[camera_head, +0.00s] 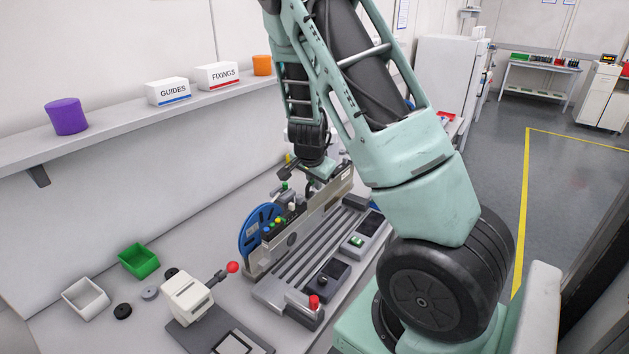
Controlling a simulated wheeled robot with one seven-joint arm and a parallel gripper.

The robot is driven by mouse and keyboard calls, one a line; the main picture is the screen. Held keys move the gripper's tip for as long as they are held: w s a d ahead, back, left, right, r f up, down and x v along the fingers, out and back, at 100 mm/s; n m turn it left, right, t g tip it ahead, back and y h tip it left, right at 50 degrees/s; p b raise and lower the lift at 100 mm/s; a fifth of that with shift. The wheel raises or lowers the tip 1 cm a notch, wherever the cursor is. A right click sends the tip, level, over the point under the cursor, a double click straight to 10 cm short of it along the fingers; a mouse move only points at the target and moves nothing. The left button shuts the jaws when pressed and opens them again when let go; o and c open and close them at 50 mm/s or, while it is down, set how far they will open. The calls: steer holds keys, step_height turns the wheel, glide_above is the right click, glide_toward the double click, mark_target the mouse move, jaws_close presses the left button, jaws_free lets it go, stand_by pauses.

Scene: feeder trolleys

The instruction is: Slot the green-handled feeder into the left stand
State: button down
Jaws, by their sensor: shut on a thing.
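A long grey feeder (318,209) with a blue reel (262,228) at its near end stands upright on edge along the left side of a grooved stand (310,252). Coloured buttons show on its near end, and a small green part (284,186) shows above its top edge. My gripper (318,178) is low over the feeder's top edge and shut on it; the fingertips are small and partly hidden, so the exact grip on the handle is unclear. Whether the feeder sits in a groove or beside the stand cannot be told. My arm hides the far right side of the bench.
A white hand-lever device (188,297) with a red knob (232,267) stands near the front. A green bin (139,260) and a white bin (86,299) lie left. A red button box (313,304) and dark-screened units (334,272) edge the stand. A shelf (120,122) runs behind.

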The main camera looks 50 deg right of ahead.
mark_target(320, 206)
steer(key=shift+f+b, duration=3.6)
steer(key=shift+f, duration=0.65)
steer(key=shift+f+b, duration=0.85)
steer(key=shift+f, duration=0.15)
steer(key=shift+w+d+b, duration=0.2)
steer(key=shift+d+b, duration=0.15)
steer(key=shift+d, duration=1.15)
steer(key=c, duration=1.4)
jaws_free()
steer(key=shift+s+a+f, duration=0.1)
steer(key=p+v, duration=0.5)
steer(key=v, duration=1.2)
steer(key=shift+r, duration=0.35)
